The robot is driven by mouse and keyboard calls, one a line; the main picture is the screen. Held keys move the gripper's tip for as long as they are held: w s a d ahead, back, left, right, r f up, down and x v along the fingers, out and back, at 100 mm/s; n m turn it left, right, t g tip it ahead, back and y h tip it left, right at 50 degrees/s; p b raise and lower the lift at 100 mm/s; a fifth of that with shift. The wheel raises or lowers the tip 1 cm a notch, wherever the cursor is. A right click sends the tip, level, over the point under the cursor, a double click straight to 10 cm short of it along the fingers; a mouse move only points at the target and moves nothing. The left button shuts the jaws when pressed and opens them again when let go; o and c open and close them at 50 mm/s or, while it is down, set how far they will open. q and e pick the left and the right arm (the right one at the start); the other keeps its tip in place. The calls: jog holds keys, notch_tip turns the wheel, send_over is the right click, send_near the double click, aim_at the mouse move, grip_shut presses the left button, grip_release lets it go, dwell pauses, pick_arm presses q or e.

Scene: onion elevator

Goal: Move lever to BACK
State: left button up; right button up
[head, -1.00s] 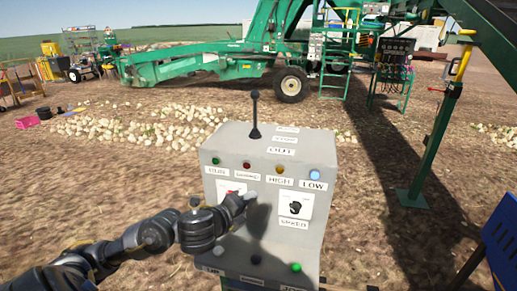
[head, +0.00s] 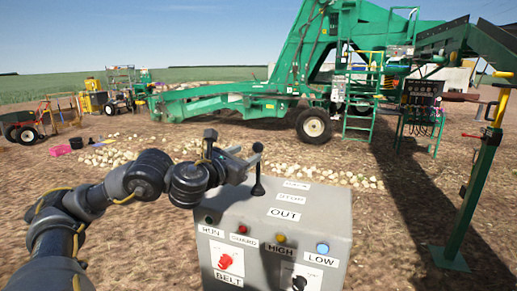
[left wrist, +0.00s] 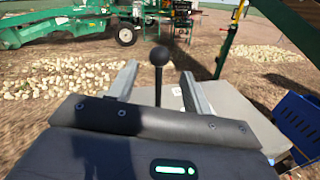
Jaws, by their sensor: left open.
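The lever (head: 257,170) is a black stick with a ball knob, standing about upright on the top face of the grey control box (head: 330,205). Labels on that face read OUT (head: 285,214), then STOP, then a blurred one farther away. My left gripper (head: 244,156) is open at knob height, just beside the lever on its left in the head view. In the left wrist view, the knob (left wrist: 159,56) and shaft show between the two spread fingers (left wrist: 159,68), with gaps on both sides. I cannot tell whether either finger touches. My right gripper is out of view.
The box front has a red BELT switch (head: 225,261), a black knob (head: 299,283) and coloured lamps. A green post (head: 475,195) stands to the right. A green machine (head: 230,100) and onion piles lie behind. Air above the box is otherwise clear.

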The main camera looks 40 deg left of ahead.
aim_at(255, 149)
pick_arm(q)
jog(key=w, duration=0.4)
jog(key=w+a, duration=0.1)
jog(key=w, duration=0.1)
jog(key=shift+w, duration=0.55)
jog(key=shift+a, duration=0.1)
jog(key=shift+w, duration=0.1)
grip_shut()
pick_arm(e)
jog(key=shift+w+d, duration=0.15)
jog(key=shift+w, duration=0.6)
